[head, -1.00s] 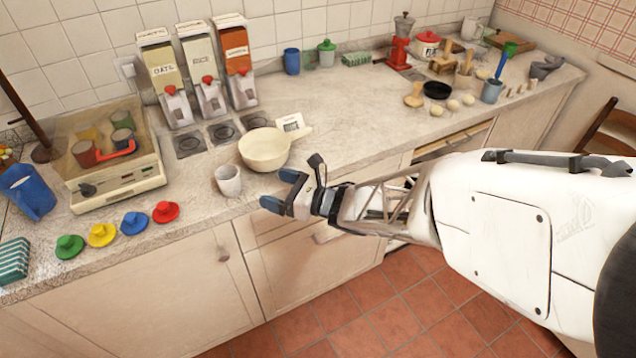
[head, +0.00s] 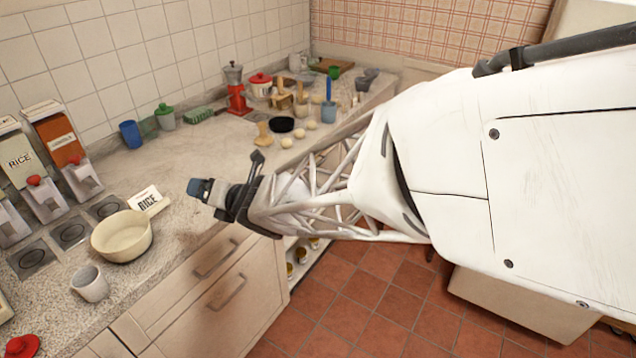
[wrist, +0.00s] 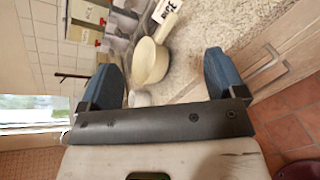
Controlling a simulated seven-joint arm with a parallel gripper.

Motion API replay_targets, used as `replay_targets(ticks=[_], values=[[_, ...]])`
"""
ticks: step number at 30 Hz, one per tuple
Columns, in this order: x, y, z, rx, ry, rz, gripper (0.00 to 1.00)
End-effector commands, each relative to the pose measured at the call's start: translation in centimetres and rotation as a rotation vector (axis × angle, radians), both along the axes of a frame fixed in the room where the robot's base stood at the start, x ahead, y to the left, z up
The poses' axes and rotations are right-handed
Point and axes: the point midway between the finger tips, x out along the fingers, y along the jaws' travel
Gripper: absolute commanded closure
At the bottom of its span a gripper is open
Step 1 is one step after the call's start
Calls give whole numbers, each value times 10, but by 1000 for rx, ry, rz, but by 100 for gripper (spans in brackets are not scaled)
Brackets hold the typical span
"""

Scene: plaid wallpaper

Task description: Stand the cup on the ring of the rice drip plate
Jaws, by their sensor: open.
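The cup (head: 90,283), pale grey and handleless as far as I see, stands upright near the counter's front edge at lower left in the head view. In the wrist view the cup (wrist: 140,98) is partly hidden behind the gripper's bar. The rice drip plate (head: 70,233), dark with a ring, lies on the counter before the dispenser marked RICE (head: 20,162), between two similar plates. It is bare. My gripper (head: 200,190) is open and empty, above the counter's front edge, right of the cup and apart from it. Its blue fingers (wrist: 161,60) spread wide in the wrist view.
A cream pan (head: 122,238) stands between cup and gripper, with a RICE card (head: 148,200) behind it. Two other dispensers flank the rice one. A red knobbed lid (head: 20,346) is at lower left.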

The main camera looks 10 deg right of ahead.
Motion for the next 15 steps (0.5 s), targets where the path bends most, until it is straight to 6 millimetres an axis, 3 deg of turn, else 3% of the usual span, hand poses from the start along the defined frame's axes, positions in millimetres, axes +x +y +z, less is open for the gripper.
replay_targets(ticks=[3,8,15], values=[[4,-49,22,101,178,-231,11],[-7,-112,42,274,409,-548,11],[-52,-195,61,597,712,-1028,11]])
